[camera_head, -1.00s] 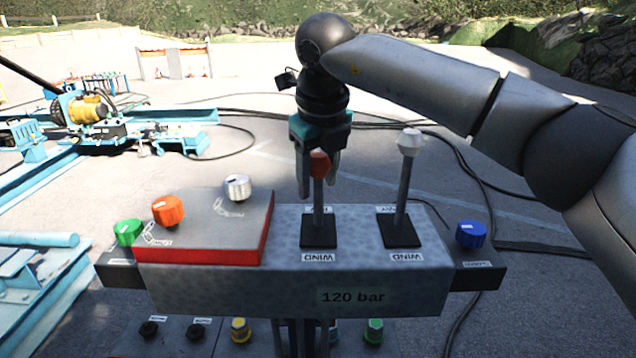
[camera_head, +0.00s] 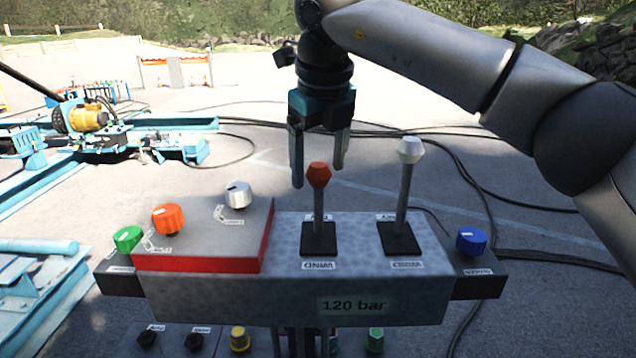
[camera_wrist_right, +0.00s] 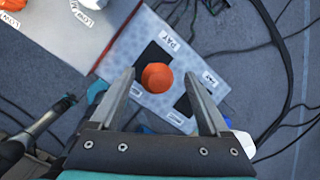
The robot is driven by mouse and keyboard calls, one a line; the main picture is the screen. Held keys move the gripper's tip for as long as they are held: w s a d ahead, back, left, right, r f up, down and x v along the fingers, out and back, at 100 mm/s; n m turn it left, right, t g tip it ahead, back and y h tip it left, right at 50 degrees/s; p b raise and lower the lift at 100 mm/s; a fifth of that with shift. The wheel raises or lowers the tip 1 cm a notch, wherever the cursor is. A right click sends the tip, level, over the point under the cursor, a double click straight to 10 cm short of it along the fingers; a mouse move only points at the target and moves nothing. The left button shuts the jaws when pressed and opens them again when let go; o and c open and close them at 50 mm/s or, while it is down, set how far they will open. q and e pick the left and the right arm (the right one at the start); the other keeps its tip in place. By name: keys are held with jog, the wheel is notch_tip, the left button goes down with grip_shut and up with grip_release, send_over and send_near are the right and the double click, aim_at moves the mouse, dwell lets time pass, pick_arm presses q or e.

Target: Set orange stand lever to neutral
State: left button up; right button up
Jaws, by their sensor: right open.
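The orange stand lever (camera_head: 318,178) has a dark grey stem and an orange knob and stands about upright in a black slot plate on the grey control box (camera_head: 300,300). In the right wrist view its orange knob (camera_wrist_right: 157,77) shows between the finger lines, ahead of the tips. My right gripper (camera_head: 319,180) is open and empty, its fingers pointing down behind and around the knob's height, apart from it as far as I can tell. My left gripper is not in view.
A white-knobbed lever (camera_head: 410,150) stands to the right on the same box. A blue knob (camera_head: 471,241) is at the right end. Green (camera_head: 127,239), orange (camera_head: 168,218) and silver (camera_head: 238,195) knobs are at the left. Cables lie on the ground behind.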

jog(key=v, duration=1)
jog(key=shift+r, duration=0.3)
jog(key=shift+s, duration=0.1)
